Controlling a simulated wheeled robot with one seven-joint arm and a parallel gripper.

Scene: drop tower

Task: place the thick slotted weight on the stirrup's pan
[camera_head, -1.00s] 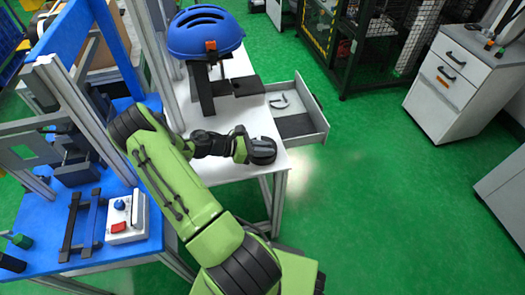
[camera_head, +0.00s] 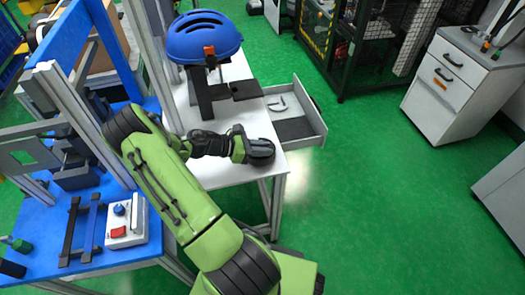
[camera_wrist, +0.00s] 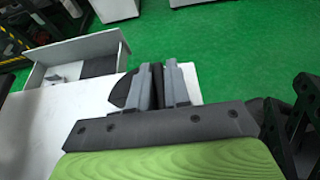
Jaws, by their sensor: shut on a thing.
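My gripper (camera_head: 243,146) is shut on a thick dark disc, the slotted weight (camera_head: 262,152), near the front right corner of the white table. In the wrist view my gripper (camera_wrist: 159,78) has its two grey fingers on either side of the dark weight (camera_wrist: 122,94), whose edge shows to the left of them. Its slot is not visible. A blue helmet (camera_head: 203,38) sits on a dark stand (camera_head: 203,98). A flat dark plate (camera_head: 246,91) lies beside the stand; I cannot tell whether it is the stirrup's pan.
An open drawer (camera_head: 318,128) sticks out from the right side of the white table (camera_head: 225,168). A blue bench (camera_head: 40,262) with a metal frame and a switch box (camera_head: 126,222) stands at left. Green floor at right is free up to a white cabinet (camera_head: 445,90).

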